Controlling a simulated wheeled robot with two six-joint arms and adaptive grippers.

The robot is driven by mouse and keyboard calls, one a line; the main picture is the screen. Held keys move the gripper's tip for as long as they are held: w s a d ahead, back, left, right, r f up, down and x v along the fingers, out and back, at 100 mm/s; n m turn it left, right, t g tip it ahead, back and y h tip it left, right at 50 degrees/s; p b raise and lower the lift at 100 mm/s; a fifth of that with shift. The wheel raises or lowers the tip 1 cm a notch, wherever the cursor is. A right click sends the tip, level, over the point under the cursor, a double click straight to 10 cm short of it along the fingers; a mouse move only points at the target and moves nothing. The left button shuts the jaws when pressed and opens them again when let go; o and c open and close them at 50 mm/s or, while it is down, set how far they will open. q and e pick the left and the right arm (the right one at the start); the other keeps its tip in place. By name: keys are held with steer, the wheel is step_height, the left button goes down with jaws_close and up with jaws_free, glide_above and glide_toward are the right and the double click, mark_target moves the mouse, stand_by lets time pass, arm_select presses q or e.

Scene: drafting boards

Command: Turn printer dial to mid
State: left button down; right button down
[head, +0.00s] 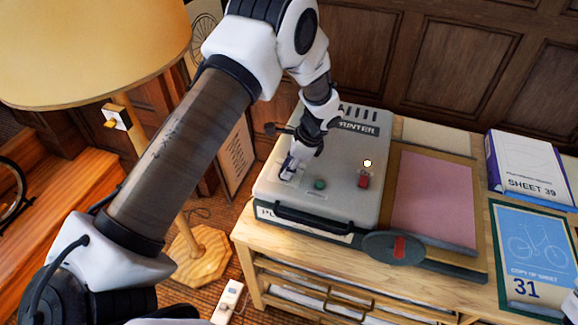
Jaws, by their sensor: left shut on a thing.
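The printer (338,205) is a grey box on the wooden cabinet, with "PRINTER" lettering on a dark strip at its back. My left arm reaches over from the left, and my left gripper (289,168) points down at the left part of the printer's top. It is shut on the printer dial there. The gripper covers most of the dial, so its pointer setting cannot be read. A green button (319,184) and a red switch (363,181) sit to the right of the gripper. A small pale lamp (367,163) glows above the red switch. My right gripper is out of view.
A pink sheet on a board (436,198) lies right of the printer. A blue bicycle print (535,258) and a box marked "SHEET 39" (530,168) are farther right. A lamp with a cream shade (95,50) stands left, beside my arm. A panelled wall closes the back.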

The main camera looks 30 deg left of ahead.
arm_select(q)
steer(key=shift+s+f+n+g, duration=0.2)
steer(key=shift+f+n+g, duration=0.1)
steer(key=shift+n, duration=0.4)
stand_by(2.0)
stand_by(0.4)
steer(key=c, duration=0.9)
jaws_free()
steer(key=shift+a, duration=0.1)
steer(key=shift+a+r, duration=0.1)
steer(key=shift+r, duration=0.05)
steer(key=shift+w, duration=0.1)
steer(key=v, duration=1.2)
steer(key=shift+a, duration=0.2)
